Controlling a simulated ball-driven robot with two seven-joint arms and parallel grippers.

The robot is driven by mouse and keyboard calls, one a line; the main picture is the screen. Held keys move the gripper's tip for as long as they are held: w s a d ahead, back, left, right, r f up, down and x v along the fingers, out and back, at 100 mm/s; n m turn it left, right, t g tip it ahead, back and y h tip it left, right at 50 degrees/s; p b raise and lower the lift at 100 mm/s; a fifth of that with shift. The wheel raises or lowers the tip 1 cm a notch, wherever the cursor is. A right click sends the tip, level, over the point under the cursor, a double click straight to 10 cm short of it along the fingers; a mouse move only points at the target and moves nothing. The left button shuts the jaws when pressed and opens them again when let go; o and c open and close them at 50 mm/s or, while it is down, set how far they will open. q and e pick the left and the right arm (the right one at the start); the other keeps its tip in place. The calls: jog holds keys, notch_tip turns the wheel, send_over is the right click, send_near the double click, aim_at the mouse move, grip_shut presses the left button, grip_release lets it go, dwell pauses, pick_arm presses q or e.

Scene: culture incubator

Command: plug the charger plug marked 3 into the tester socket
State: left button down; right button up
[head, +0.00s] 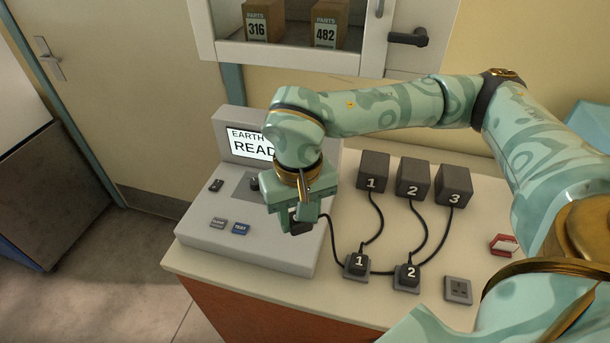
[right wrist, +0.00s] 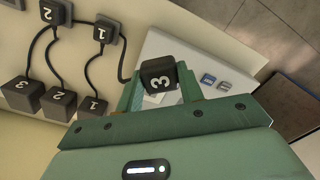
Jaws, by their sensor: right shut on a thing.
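My right gripper (head: 304,222) is shut on the black plug marked 3 (right wrist: 159,78) and holds it over the front right part of the grey tester (head: 250,253). In the head view the plug (head: 299,228) shows as a dark block at the fingertips, with its cable trailing right. The tester's screen (head: 247,142) is partly covered by my arm; "EARTH" and "READ" show. A dark round fitting (head: 253,185) on the tester top sits left of the gripper, partly hidden; I cannot tell whether it is the socket. My left gripper is not in view.
Charger blocks 1 (head: 373,171), 2 (head: 412,179) and 3 (head: 454,185) stand at the counter's back. Plugs 1 (head: 357,263) and 2 (head: 407,275) sit in sockets, cables between. An empty socket (head: 458,290) and a red-and-white item (head: 503,245) lie right.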

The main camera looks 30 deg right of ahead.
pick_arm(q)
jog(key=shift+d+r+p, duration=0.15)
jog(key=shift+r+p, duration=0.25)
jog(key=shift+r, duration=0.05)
pick_arm(e)
jog(key=w+d+f+n, duration=0.2)
jog(key=w+d+n, duration=0.2)
jog(key=n, duration=1)
jog(key=w+d+f+n, duration=0.2)
jog(key=w+n, duration=0.4)
jog(key=n, duration=0.8)
jog(key=shift+w+d+n, duration=0.25)
jog(key=shift+d+n, duration=0.05)
jog(key=shift+d, duration=0.55)
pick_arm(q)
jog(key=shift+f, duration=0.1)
